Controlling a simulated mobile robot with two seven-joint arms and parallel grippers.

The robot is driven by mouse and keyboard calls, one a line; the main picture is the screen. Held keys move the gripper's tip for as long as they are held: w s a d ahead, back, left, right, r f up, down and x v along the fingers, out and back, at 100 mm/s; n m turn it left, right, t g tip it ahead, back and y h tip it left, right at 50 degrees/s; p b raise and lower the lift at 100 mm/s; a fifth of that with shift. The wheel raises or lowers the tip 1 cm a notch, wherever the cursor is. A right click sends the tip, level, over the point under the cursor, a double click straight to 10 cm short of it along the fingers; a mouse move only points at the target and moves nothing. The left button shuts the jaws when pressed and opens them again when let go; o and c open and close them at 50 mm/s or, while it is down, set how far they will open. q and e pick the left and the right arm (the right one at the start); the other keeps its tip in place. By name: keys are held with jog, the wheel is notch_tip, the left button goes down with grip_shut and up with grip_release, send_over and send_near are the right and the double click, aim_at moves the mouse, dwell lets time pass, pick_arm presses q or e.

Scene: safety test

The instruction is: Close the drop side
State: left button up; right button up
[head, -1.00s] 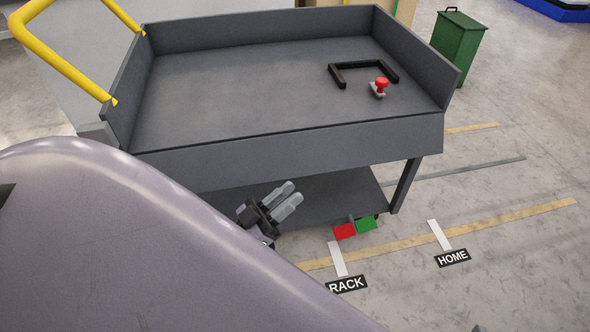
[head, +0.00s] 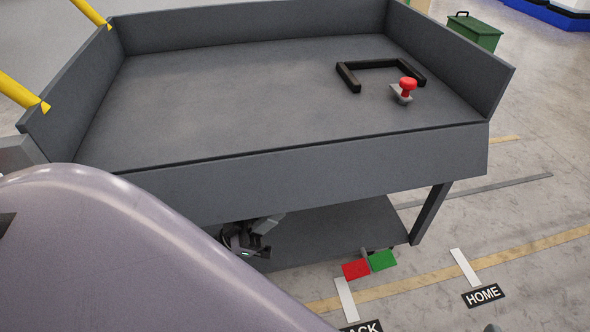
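The drop side (head: 330,173) is the long grey front panel of a cart. It hangs down and slopes outward from the front edge of the cart's deck (head: 240,110), while the other sides stand upright. My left gripper (head: 268,222) is at the drop side's lower edge, left of its middle, above the lower shelf. Its fingertips are partly hidden by the panel, so I cannot tell whether they touch it or how far apart they are.
A black bracket-shaped handle (head: 350,77) and a red-knobbed part (head: 407,88) lie on the deck at right. A yellow push handle (head: 22,92) is at left. Red (head: 356,270) and green (head: 383,261) pedals sit low by the lower shelf (head: 340,232). Open floor lies right.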

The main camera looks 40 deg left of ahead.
aim_at(296, 188)
pick_arm(q)
jog(key=shift+w+a+x, duration=0.1)
jog(key=shift+w+x, duration=0.05)
jog(key=shift+x, duration=1.65)
jog(key=shift+w+a+x, duration=0.1)
jog(key=shift+a+x, duration=0.05)
jog(key=shift+x, duration=1.7)
jog(key=shift+c, duration=0.3)
grip_shut()
